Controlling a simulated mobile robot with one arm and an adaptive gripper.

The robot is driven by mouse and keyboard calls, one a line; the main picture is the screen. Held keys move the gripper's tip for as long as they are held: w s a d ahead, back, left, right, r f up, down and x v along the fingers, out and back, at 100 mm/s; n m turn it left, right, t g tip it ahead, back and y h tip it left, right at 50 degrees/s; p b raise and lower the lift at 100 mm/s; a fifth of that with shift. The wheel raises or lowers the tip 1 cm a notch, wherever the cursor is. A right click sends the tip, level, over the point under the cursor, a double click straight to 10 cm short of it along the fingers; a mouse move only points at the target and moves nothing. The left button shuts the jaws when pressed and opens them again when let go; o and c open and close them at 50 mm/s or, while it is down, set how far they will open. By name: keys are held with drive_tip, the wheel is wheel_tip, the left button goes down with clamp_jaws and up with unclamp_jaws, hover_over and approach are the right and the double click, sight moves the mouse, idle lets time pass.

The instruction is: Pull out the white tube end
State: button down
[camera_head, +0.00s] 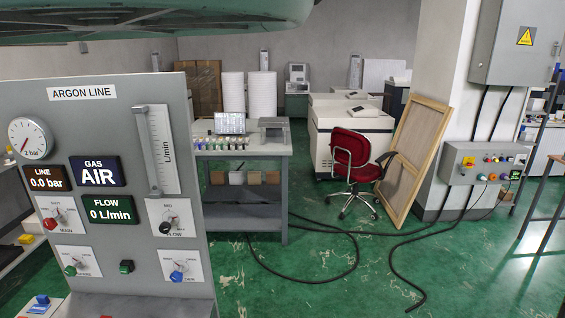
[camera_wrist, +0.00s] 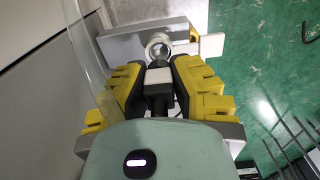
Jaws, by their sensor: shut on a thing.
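My gripper (camera_wrist: 160,72) has yellow and black fingers and shows in the wrist view. A clear, curved strip (camera_wrist: 90,60) runs along the left side of the gripper. In the head view, neither the gripper nor the tube end shows.
The grey Argon Line panel (camera_head: 105,125) stands at the left, with a gauge, displays and knobs. A workbench (camera_head: 243,150), a red chair (camera_head: 352,155) and a leaning wooden frame (camera_head: 415,155) stand beyond. Black cables (camera_head: 395,270) lie on the green floor.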

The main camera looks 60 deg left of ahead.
drive_tip(key=shift+r+p, duration=0.95)
drive_tip(key=shift+r, duration=0.3)
drive_tip(key=shift+r+p, duration=1.15)
drive_tip(key=shift+r, duration=0.2)
